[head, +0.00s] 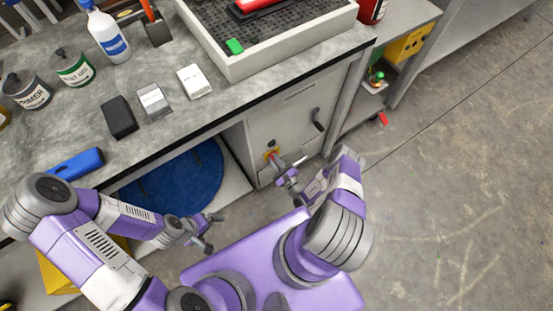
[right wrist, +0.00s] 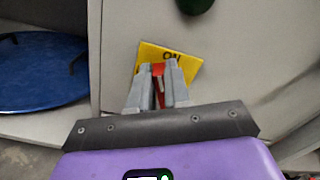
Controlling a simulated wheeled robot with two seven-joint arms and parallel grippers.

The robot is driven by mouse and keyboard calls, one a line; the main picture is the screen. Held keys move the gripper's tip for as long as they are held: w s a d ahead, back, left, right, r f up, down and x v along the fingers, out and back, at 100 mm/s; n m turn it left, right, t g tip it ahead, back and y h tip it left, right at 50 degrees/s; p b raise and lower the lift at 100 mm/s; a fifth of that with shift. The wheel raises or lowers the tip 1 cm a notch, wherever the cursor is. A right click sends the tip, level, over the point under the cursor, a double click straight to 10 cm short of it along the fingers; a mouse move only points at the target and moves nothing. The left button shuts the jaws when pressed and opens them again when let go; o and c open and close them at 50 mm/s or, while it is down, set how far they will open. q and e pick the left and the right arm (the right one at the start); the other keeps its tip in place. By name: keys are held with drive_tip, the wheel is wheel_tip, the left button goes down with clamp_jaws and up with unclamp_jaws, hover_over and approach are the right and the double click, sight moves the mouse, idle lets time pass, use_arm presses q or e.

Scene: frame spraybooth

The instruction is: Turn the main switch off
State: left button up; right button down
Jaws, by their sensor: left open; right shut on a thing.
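The main switch is a yellow plate (right wrist: 150,52) with a red handle (right wrist: 158,69) on the grey cabinet front under the bench. The letters "ON" show at the plate's top; the lower part is hidden by my fingers. In the head view the yellow plate (head: 269,154) is small, just beyond my right gripper (head: 279,167). In the right wrist view my right gripper (right wrist: 158,88) is shut on the red handle, one grey finger on each side. My left gripper (head: 210,231) is open and empty, low in front of the bench, away from the switch.
The cabinet door has a dark handle (head: 318,120) to the right of the switch. A blue round lid-like disc (head: 185,180) is in the open bay to the left. Bottles, cans and boxes stand on the bench top (head: 180,125).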

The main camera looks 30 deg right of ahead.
drive_tip(key=n, duration=0.2)
drive_tip(key=n+p, duration=0.1)
drive_tip(key=n, duration=0.1)
drive_tip(key=a+f+n, duration=0.1)
drive_tip(key=n, duration=0.1)
drive_tip(key=shift+s+n+p, duration=0.1)
drive_tip(key=shift+n+p, duration=0.2)
drive_tip(key=shift+p, duration=0.1)
drive_tip(key=n, duration=0.3)
drive_tip(key=f+n+p, duration=0.1)
drive_tip(key=n, duration=0.1)
drive_tip(key=shift+a+f+n, duration=0.1)
drive_tip(key=shift+n, duration=0.3)
drive_tip(key=c, duration=1.1)
unclamp_jaws()
drive_tip(key=shift+p, duration=0.3)
wheel_tip(320, 180, up, 9)
drive_tip(key=p, duration=0.5)
drive_tip(key=shift+r+p, duration=0.55)
